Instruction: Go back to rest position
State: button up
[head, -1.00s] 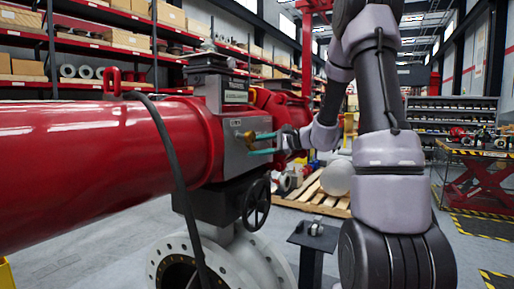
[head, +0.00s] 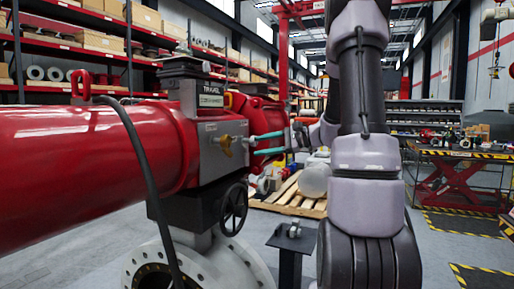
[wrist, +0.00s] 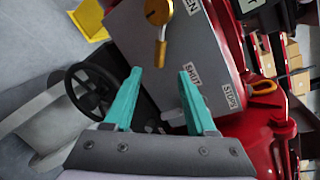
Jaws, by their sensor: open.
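The valve actuator is a long red cylinder (head: 85,150) with a grey metal housing (head: 211,152) at its right end. My gripper (head: 268,144) has teal fingers pointing left at the housing, apart from the lever. In the wrist view my gripper (wrist: 161,75) is open, with nothing between its fingers. A black handwheel (head: 233,208) is below the housing.
A flanged pipe (head: 245,265) stands below the actuator. A black cable (head: 150,190) hangs in front of the cylinder. A small stand (head: 290,240) and a wooden pallet (head: 290,195) are to the right. A red lift table (head: 455,180) is farther right.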

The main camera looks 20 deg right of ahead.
dwell(0.3)
jog(key=s+a+r+n+g+h, duration=0.1)
jog(key=s+a+n+g+h, duration=0.35)
jog(key=s+a, duration=0.7)
jog(key=s+d+r+n+t+h, duration=0.1)
jog(key=s+d+n+h, duration=0.1)
jog(key=s, duration=0.4)
jog(key=s+d+r+n+t+h, duration=0.1)
jog(key=s+d+n+h, duration=0.1)
jog(key=s+n+h, duration=0.2)
jog(key=s, duration=0.2)
jog(key=shift+s, duration=0.4)
